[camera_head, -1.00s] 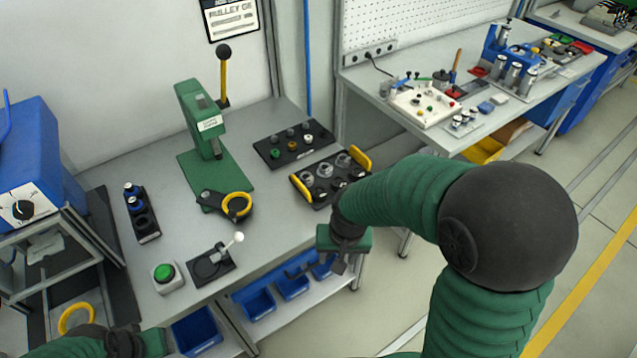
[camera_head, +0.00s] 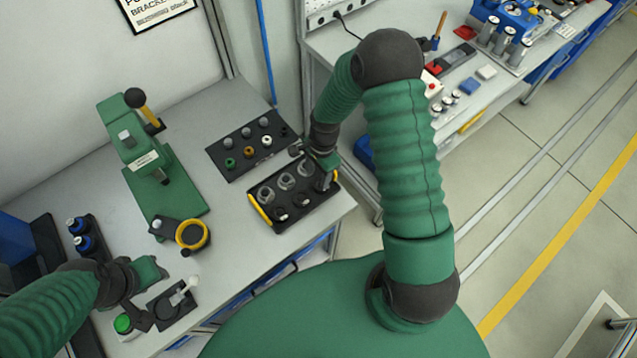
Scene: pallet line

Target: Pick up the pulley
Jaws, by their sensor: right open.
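The black tray with yellow handles (camera_head: 257,213) stands near the right end of the table. It holds several grey, ring-shaped parts, which look like pulleys (camera_head: 266,195), in the back row, and darker small parts (camera_head: 281,215) in the front row. My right gripper (camera_head: 326,182) is open, pointing down at the tray's right end, by the front-right part. Its wrist hides part of the tray's back right corner and right handle. My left gripper (camera_head: 140,314) hangs by the green button; its fingers are too small to read.
A green press (camera_head: 143,160) with a yellow ring fixture (camera_head: 192,235) stands left of the tray. A black rack of small knobs (camera_head: 246,150) lies behind the tray. A green button box (camera_head: 124,323) and a white-lever fixture (camera_head: 178,297) are at front left.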

